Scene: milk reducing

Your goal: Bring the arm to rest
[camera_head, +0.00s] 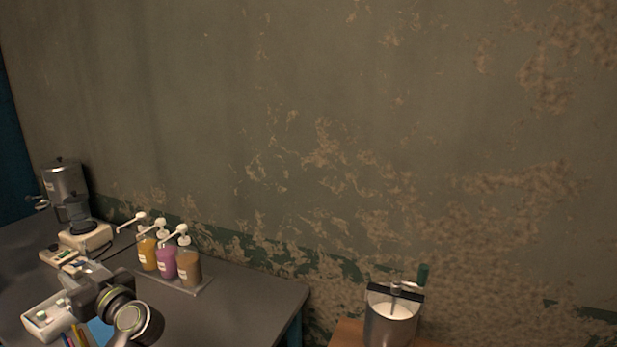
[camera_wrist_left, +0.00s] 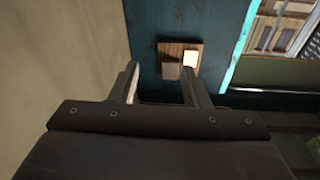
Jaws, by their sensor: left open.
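My left gripper (camera_wrist_left: 161,80) shows in the left wrist view with its two fingers spread apart and nothing between them. Beyond the fingertips is a dark blue panel with a small wooden plate (camera_wrist_left: 180,50) carrying two switches, one pale and one darker. My right gripper is in neither view.
A dark table (camera_head: 245,292) holds three pump bottles (camera_head: 166,262) on a tray, a metal urn (camera_head: 66,184) and a grinder-like appliance (camera_head: 80,228). A metal container (camera_head: 390,325) with white contents stands on a wooden surface at right. The table's right part is clear.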

